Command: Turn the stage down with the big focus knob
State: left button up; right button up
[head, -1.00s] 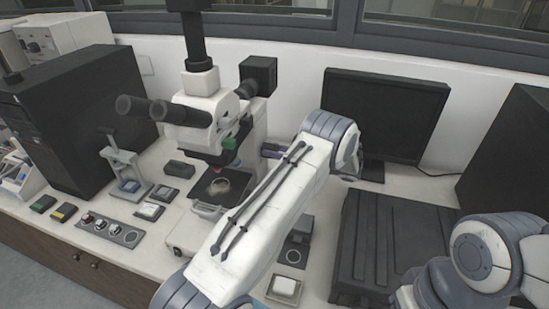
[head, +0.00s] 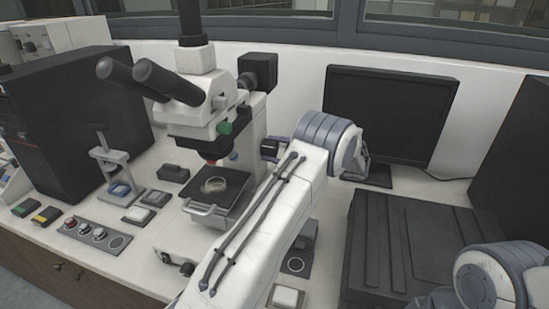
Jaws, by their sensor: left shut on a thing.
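The white microscope (head: 195,110) stands at the back left of the bench, with black eyepieces and a camera on its side. Its dark stage (head: 235,203) carries a round pale specimen (head: 214,185) below the objective (head: 210,160), with a visible gap. My left arm crosses the middle of the view and bends at the wrist towards the microscope's right side. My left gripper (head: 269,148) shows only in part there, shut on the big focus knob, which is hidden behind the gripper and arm. My right gripper is out of view; only my right arm shows at the lower right.
A dark monitor (head: 388,112) stands behind my left wrist, and a black ribbed case (head: 400,245) lies to the right. A small press (head: 115,170), a control panel with knobs (head: 95,234) and small boxes lie left of the microscope. A black computer tower (head: 70,115) stands behind them.

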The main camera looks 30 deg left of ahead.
pick_arm(q)
jog(key=n+b, duration=0.2)
jog(key=n, duration=0.1)
jog(key=n+b, duration=0.2)
jog(key=b, duration=0.1)
jog(key=n+b, duration=0.3)
jog(key=shift+f+n, duration=0.3)
jog(key=shift+f, duration=0.05)
jog(key=shift+r+n+g+b, duration=0.2)
jog(key=shift+n+g+b, duration=0.1)
jog(key=shift+n+b, duration=1.45)
jog(key=o, duration=1.4)
jog(key=shift+c, duration=0.2)
jog(key=shift+r, duration=0.1)
